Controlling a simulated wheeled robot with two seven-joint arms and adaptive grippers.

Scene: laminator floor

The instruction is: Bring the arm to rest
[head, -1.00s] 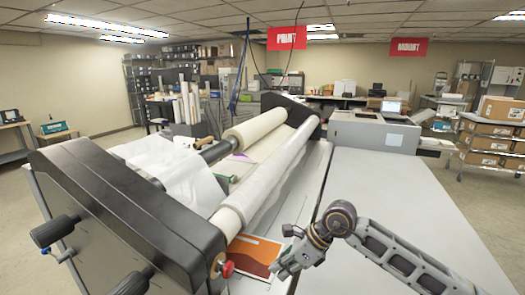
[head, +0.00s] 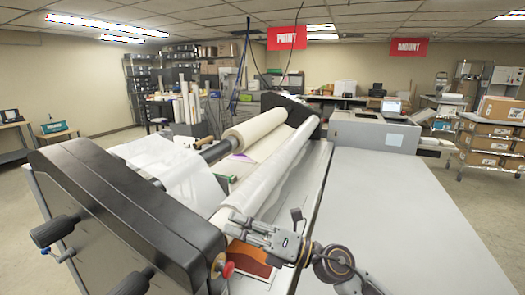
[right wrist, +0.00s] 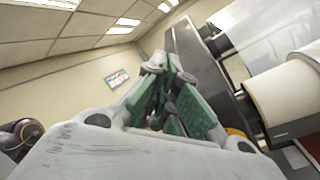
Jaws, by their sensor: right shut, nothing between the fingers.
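My right arm (head: 335,265) reaches in from the lower right, over the front of the grey laminator table. Its gripper (head: 237,224) points left, in front of the near end of the white front roller, and covers part of it. Whether it touches the roller cannot be told. In the right wrist view the green-padded fingers (right wrist: 160,68) are closed together with nothing between them. My left gripper is not in view.
The laminator's black end housing (head: 130,205) stands at left, with a red knob (head: 227,269) near the arm. An orange and brown print (head: 252,259) lies partly hidden below the gripper. The grey tabletop (head: 410,210) at right is clear.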

